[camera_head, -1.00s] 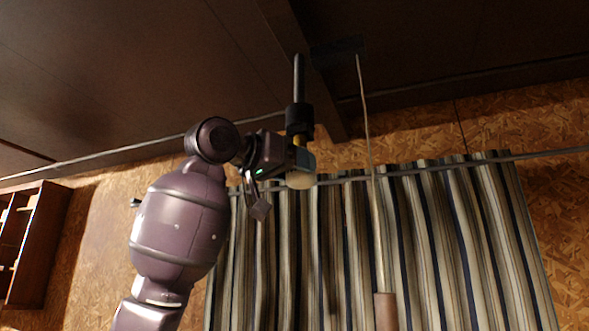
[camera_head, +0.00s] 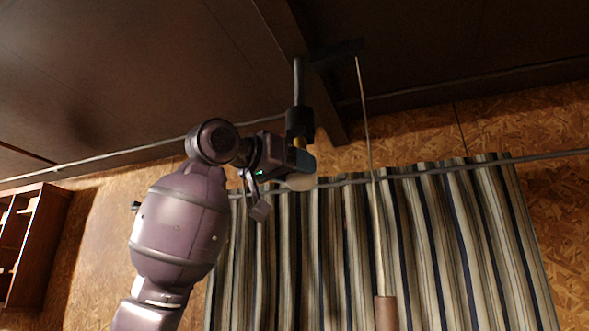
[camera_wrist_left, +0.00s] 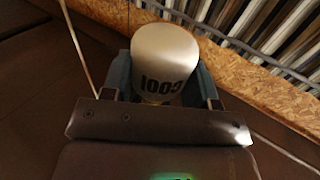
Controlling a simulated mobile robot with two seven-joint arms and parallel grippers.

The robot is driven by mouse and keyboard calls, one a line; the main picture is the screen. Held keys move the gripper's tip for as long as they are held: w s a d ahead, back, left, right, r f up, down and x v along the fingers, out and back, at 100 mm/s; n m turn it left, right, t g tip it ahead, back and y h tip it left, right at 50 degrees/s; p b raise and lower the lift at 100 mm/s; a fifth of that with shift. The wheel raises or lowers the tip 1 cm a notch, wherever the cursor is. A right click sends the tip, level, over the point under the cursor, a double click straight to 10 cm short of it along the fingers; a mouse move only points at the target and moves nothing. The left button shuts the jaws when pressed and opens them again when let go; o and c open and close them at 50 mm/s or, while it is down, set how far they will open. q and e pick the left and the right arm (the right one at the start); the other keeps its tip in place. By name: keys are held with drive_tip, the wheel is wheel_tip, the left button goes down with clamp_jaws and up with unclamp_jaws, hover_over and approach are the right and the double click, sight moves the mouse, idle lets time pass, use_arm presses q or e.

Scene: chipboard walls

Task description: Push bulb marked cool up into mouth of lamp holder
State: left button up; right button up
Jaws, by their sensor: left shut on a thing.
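The bulb marked cool (camera_head: 301,183) is held by my left gripper (camera_head: 303,162), whose fingers are shut on it, pale rounded end down. In the left wrist view the bulb (camera_wrist_left: 165,62) shows the letters COOL upside down, between the two blue-grey fingers (camera_wrist_left: 160,80). The black lamp holder (camera_head: 299,123) hangs from a dark rod under the ceiling, directly above the bulb. A small yellowish part of the bulb shows just below the holder's mouth. I cannot tell how far its top reaches into the mouth. My right gripper is not in view.
A pull cord (camera_head: 367,130) with a brown wooden handle (camera_head: 386,312) hangs to the right of the holder. A striped curtain (camera_head: 440,240) on a rail covers the wall behind. A wooden shelf (camera_head: 30,240) is at the far left.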

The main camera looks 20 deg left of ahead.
use_arm(q)
drive_tip(key=shift+r, duration=0.65)
drive_tip(key=o, duration=1)
drive_tip(key=shift+s+a, duration=0.25)
drive_tip(key=shift+s, duration=0.25)
drive_tip(key=b+v, duration=0.3)
drive_tip(key=v, duration=0.6)
drive_tip(key=shift+s+a, duration=0.25)
drive_tip(key=shift+s, duration=0.1)
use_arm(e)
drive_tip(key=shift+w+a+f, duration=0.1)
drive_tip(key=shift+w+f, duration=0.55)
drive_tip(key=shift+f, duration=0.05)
